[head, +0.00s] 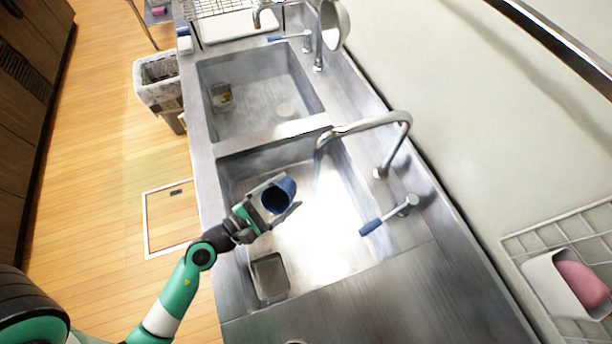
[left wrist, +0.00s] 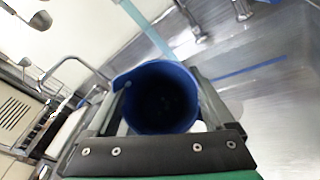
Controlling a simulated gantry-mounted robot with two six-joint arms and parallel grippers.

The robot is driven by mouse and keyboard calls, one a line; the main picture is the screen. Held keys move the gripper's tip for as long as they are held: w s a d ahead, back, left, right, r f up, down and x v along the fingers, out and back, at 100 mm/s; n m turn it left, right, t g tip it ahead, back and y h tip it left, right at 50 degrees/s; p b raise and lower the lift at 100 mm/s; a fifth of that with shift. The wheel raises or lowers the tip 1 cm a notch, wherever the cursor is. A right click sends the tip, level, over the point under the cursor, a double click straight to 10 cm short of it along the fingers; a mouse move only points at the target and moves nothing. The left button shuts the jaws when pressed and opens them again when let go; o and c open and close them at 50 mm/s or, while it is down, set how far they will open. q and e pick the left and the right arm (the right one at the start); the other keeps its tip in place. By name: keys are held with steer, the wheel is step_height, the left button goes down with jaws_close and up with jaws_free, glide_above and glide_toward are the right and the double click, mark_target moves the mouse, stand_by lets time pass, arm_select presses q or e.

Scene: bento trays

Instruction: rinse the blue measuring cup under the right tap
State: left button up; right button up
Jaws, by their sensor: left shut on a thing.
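My left gripper (head: 290,191) is shut on the blue measuring cup (head: 277,197) and holds it above the nearer sink basin (head: 236,168). In the left wrist view the cup (left wrist: 160,97) sits between the two fingers with its dark mouth facing the camera. The nearer tap (head: 393,123) arches over this basin. A thin pale blue stream of water (head: 317,172) falls from its spout, to the right of the cup in the head view. The stream (left wrist: 148,30) also shows beyond the cup's rim in the left wrist view. My right gripper is out of view.
A blue-tipped tap lever (head: 370,228) stands at the basin's right edge. A small grey container (head: 269,277) sits in the basin's near left corner. A second basin (head: 258,95) with its own tap lies farther back. A rack with a pink sponge (head: 583,285) is at the right wall.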

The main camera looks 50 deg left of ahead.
arm_select(q)
steer(key=shift+s+r+p, duration=0.35)
steer(key=shift+s+r, duration=0.65)
steer(key=shift+s, duration=0.25)
steer(key=shift+s+r+p, duration=0.35)
steer(key=shift+s+r, duration=0.6)
steer(key=shift+s, duration=0.3)
